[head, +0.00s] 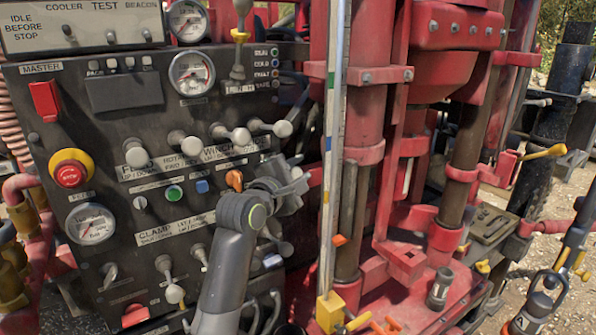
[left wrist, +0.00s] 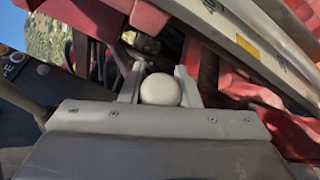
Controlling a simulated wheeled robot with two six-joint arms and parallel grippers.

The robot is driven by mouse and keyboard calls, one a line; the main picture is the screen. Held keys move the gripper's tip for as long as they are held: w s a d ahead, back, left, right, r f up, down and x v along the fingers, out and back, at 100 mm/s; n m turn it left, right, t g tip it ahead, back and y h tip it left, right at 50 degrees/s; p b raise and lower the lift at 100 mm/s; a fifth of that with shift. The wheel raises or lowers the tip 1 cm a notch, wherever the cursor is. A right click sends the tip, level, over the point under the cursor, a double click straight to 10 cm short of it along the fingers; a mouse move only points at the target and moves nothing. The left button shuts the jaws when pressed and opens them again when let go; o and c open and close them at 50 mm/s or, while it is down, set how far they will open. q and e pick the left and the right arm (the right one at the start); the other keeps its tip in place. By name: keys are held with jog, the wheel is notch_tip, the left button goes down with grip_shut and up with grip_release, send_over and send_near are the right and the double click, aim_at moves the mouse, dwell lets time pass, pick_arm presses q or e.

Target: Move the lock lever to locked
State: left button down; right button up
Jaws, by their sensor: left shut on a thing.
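My left gripper (head: 286,190) is in front of the right part of the black control panel, below the row of white-knobbed levers. In the left wrist view, a white ball knob (left wrist: 161,90) sits between its two fingers (left wrist: 159,88), and they are shut on it. My right gripper is not in view.
Other white-knobbed levers (head: 228,135) stand close above and left of my gripper. The red mast (head: 372,150) stands close on the right. A red stop button (head: 69,175) is at the panel's left.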

pick_arm(q)
notch_tip(320, 180, down, 6)
jog(key=m+t+h+b, duration=0.2)
jog(key=m+b, duration=0.5)
jog(key=b, duration=0.5)
jog(key=shift+s+d+h, duration=0.2)
jog(key=shift+s+h, duration=0.05)
jog(key=shift+h, duration=0.35)
jog(key=shift+f, duration=0.1)
jog(key=c, duration=1.1)
grip_release()
